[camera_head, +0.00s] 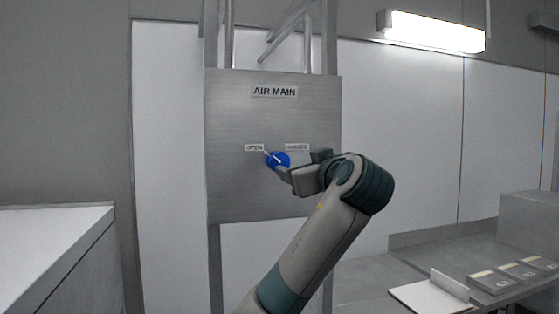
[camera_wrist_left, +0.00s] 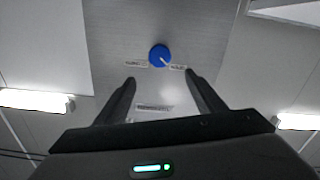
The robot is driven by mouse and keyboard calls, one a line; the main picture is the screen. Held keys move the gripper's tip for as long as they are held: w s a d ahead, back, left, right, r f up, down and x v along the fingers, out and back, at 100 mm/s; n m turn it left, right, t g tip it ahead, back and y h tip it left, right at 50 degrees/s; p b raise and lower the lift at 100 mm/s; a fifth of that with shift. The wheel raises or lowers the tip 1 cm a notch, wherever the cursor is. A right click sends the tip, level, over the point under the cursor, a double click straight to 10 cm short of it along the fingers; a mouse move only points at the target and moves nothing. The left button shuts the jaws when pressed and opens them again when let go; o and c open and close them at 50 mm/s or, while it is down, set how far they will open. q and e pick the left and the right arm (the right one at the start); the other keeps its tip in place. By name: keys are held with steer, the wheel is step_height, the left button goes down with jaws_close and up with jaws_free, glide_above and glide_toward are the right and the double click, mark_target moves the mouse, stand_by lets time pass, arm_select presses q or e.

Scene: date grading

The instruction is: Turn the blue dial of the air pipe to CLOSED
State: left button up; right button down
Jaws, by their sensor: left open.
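The blue dial (camera_head: 276,158) is on a grey metal panel (camera_head: 235,195) under the AIR MAIN sign. Its white pointer line aims up and left toward the OPEN label (camera_head: 254,148). The CLOSED label (camera_head: 297,148) is to the dial's upper right. My left gripper (camera_head: 298,165) is open and empty, just right of the dial in the head view, partly overlapping its lower edge. In the left wrist view, which is upside down, the dial (camera_wrist_left: 157,54) lies beyond and between the two fingertips (camera_wrist_left: 160,80), and no finger visibly touches it. My right gripper is not in view.
Metal pipes (camera_head: 290,35) run above the panel. A white-topped counter (camera_head: 50,235) stands at the left. At the lower right are a white board (camera_head: 428,298) and several small labelled blocks (camera_head: 490,281) on a grey bench. The space in front of the panel's left part is clear.

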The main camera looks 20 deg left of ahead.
mark_target(280, 160)
arm_select(q)
steer(key=p+x, duration=0.8)
steer(key=x, duration=0.7)
steer(key=shift+w+a+r+p, duration=0.15)
steer(key=shift+a+p, duration=0.05)
steer(key=shift+p, duration=0.2)
steer(key=shift+w+a+p, duration=0.3)
steer(key=shift+w+a, duration=0.1)
steer(key=shift+w, duration=0.2)
steer(key=shift+c, duration=0.7)
steer(key=shift+f, duration=0.2)
steer(key=c, duration=0.9)
